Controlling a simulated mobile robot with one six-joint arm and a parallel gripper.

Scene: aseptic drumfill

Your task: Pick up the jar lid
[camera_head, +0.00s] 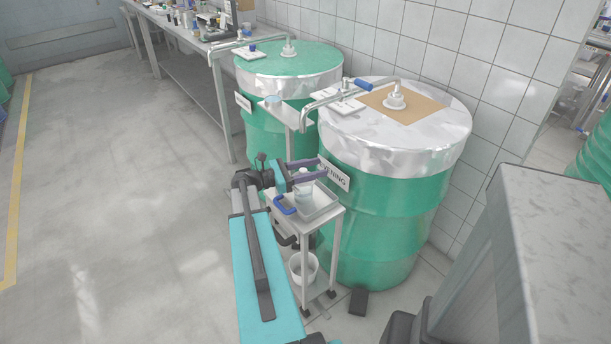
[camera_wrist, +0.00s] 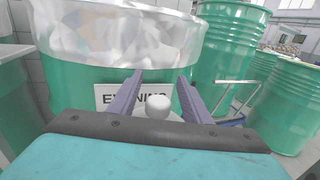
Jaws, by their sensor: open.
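A small pale jar (camera_head: 304,192) stands upright on a tray on a small white stand. Its white rounded lid (camera_head: 303,172) appears to be on top; the lid also shows in the wrist view (camera_wrist: 158,106). My gripper (camera_head: 322,167) is open, with its purple fingers level above the stand and pointing toward the near drum. In the wrist view my gripper (camera_wrist: 160,80) has one finger on each side of the lid, with no clear contact. The front of my gripper hides most of the jar in that view.
A green drum (camera_head: 375,215) with a label reading "EVENING" stands just beyond the fingertips. A blue-handled item (camera_head: 285,205) is beside the jar. A second drum (camera_head: 268,130) and a bench (camera_head: 190,75) are behind. A white bucket (camera_head: 303,266) sits below. The floor at left is clear.

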